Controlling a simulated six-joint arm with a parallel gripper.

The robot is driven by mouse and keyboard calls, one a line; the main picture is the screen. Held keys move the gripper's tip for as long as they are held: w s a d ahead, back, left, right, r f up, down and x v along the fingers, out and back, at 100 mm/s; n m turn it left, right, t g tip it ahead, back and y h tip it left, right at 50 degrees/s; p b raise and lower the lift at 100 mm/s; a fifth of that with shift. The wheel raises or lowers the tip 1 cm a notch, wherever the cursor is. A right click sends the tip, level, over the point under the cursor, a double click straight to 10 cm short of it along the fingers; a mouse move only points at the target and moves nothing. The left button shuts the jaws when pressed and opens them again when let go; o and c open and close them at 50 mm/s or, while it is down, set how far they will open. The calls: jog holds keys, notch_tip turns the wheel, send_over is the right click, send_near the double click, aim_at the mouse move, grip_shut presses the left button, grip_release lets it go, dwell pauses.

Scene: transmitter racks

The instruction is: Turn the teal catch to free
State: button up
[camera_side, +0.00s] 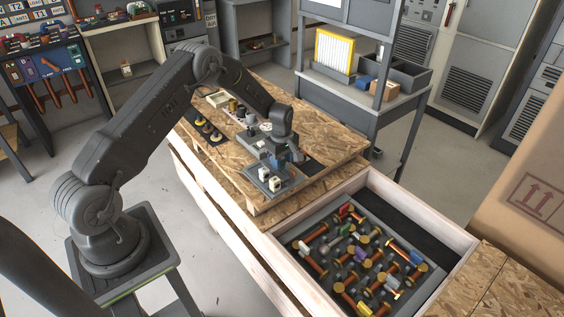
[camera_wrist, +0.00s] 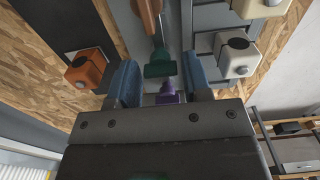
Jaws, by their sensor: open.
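The teal catch (camera_wrist: 160,65) shows in the wrist view as a dark green-teal piece at the end of a metal stem below a brown handle (camera_wrist: 150,15). My gripper (camera_wrist: 161,78) is open, with one blue fingertip on each side of the catch and visible gaps to it. A purple piece (camera_wrist: 167,94) sits just below the catch, also between the fingers. In the side view, my gripper (camera_side: 284,155) is low over the fixtures on the wooden board, and I cannot make out the catch there. Whether the fingers are at the catch's depth is unclear.
An orange block with a black knob (camera_wrist: 87,68) stands left of the fingers. White blocks with dark centres (camera_wrist: 237,56) stand close on the right. In the side view, a wooden crate (camera_side: 350,186) of loose coloured parts lies in front of the board.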

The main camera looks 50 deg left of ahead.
notch_tip(320, 180, up, 13)
dwell(0.3)
jog(key=s+d+r+m+t, duration=0.1)
jog(key=s+d+r+m, duration=0.4)
jog(key=r, duration=0.4)
jog(key=s+d+r+m+t, duration=0.2)
jog(key=s+d+r+m, duration=0.2)
jog(key=s+d+r, duration=0.45)
jog(key=s+d+r+m+t, duration=0.1)
jog(key=s+m, duration=0.3)
jog(key=s, duration=0.4)
jog(key=s+d+r+m+t, duration=0.1)
jog(key=s+d+r+m, duration=0.1)
jog(key=s+m, duration=0.3)
jog(key=s+d, duration=0.1)
jog(key=s, duration=0.3)
jog(key=shift+s+t, duration=0.2)
jog(key=shift+t, duration=0.1)
